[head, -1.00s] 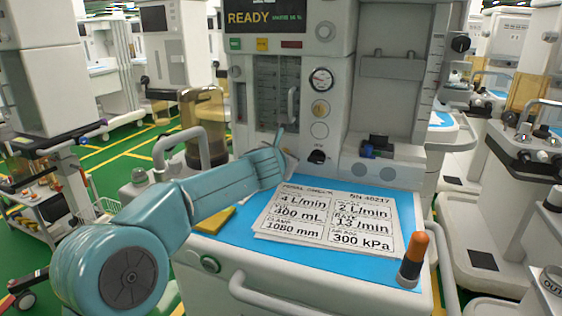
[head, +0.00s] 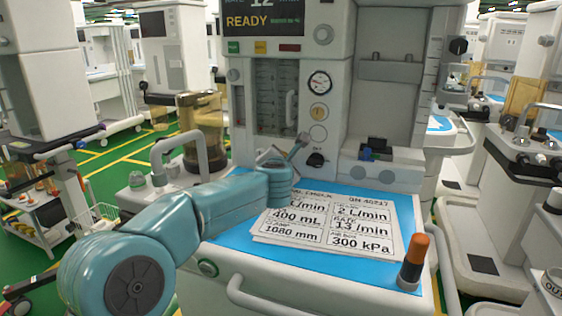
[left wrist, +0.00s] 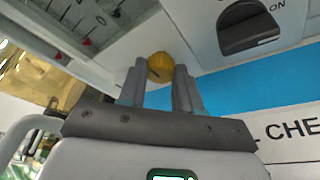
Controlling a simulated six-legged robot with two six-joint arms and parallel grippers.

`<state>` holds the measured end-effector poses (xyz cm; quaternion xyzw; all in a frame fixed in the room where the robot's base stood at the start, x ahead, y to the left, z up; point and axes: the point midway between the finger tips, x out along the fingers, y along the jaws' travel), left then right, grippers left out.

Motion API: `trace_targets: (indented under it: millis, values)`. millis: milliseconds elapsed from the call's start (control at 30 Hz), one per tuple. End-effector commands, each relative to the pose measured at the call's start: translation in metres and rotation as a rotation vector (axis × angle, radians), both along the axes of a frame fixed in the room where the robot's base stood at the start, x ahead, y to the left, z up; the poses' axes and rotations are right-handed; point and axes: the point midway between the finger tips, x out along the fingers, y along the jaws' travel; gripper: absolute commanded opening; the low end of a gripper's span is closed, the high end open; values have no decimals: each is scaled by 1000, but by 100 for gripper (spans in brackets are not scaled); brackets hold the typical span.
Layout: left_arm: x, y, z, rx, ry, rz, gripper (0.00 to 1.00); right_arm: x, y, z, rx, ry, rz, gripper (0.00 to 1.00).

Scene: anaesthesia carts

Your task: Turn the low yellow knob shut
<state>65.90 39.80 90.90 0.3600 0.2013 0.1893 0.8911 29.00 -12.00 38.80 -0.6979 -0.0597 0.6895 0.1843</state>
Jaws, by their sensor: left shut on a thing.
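The low yellow knob (left wrist: 160,67) shows in the left wrist view on the pale lower front of the cart, to the left of and below a dark switch (left wrist: 249,27) marked ON. My left gripper (left wrist: 160,80) has one finger on each side of it and is shut on it. In the head view my left gripper (head: 283,155) is at the cart front just above the blue worktop, and my arm and gripper hide the low knob. Another yellow knob (head: 319,113) sits higher, under the round gauge (head: 320,82). My right gripper is not in view.
Printed check sheets (head: 350,238) lie on the blue worktop (head: 380,195), partly behind my left arm. An orange-topped dark cylinder (head: 413,262) stands at the worktop's front right. A grey rail (head: 270,297) runs along the front. A dark knob (head: 316,160) is right of my gripper.

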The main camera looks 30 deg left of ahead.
Motion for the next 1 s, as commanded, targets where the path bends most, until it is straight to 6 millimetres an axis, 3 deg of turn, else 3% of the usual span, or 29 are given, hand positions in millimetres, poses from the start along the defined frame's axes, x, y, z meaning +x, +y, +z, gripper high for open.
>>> trace_targets:
  millis: [233,267,300,333,733,1000]
  values:
    - [0,1,0,1,1,1,3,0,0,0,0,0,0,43]
    - [0,1,0,1,1,1,40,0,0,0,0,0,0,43]
    - [0,1,0,1,1,1,53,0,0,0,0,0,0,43]
    - [0,1,0,1,1,1,59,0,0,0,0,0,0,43]
    - [-8,-5,3,0,-2,-1,59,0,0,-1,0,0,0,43]
    - [-62,-36,19,-1,-3,-3,59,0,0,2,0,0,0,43]
